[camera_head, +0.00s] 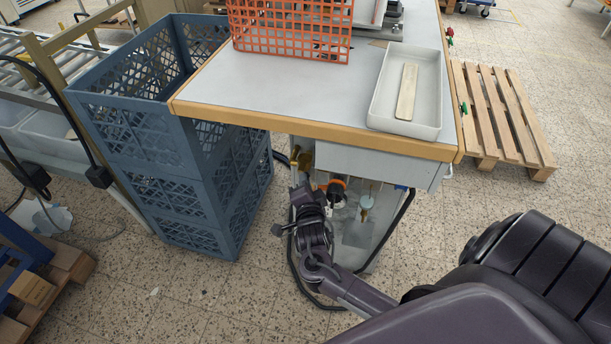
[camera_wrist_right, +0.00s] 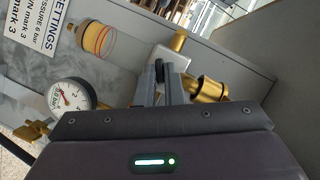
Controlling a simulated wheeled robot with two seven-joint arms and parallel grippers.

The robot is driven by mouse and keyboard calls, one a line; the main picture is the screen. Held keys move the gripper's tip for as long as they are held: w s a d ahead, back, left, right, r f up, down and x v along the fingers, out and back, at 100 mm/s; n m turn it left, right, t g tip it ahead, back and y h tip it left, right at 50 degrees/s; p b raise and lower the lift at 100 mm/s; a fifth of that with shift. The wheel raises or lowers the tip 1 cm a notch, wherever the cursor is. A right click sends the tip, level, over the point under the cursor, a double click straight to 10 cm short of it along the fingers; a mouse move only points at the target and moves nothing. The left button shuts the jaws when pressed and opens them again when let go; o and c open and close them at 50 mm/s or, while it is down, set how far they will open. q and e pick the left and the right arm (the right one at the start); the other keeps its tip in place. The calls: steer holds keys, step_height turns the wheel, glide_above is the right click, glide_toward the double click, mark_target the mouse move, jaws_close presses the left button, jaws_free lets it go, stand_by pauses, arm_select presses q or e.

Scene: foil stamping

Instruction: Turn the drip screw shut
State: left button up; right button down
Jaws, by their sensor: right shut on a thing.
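My right gripper (camera_head: 300,180) is at the upper left of the open cabinet front under the table, its arm coming in from the lower right. In the right wrist view, its fingers (camera_wrist_right: 163,86) are closed together at a silver block (camera_wrist_right: 168,57) in line with a clear bowl of amber liquid (camera_wrist_right: 97,39). They are shut on the drip screw, which the fingers mostly hide. How far the screw is turned cannot be told. Brass fittings (camera_wrist_right: 208,89) sit close beside the fingers. My left gripper is not in view.
A pressure gauge (camera_wrist_right: 68,98) and a settings label (camera_wrist_right: 40,22) are close to the gripper. Blue-grey crates (camera_head: 185,190) stand left of the table (camera_head: 290,85). A white tray (camera_head: 434,100) and an orange basket (camera_head: 290,32) are on top. A pallet (camera_head: 500,115) lies right.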

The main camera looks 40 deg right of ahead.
steer(key=shift+w+a+r+n+g+h+p, duration=0.1)
steer(key=shift+n+g+h+p, duration=0.3)
steer(key=shift+n+g+p, duration=0.65)
steer(key=shift+w+a+r+n+g+h+p, duration=0.1)
steer(key=shift+n+g+h+p, duration=0.35)
steer(key=shift+n+p, duration=1.2)
steer(key=shift+w+r+n+g+h+p, duration=0.1)
steer(key=shift+n+g+h+p, duration=0.25)
steer(key=shift+n+g+p, duration=0.7)
steer(key=shift+n, duration=0.55)
steer(key=c, duration=1.8)
jaws_free()
steer(key=shift+f, duration=0.1)
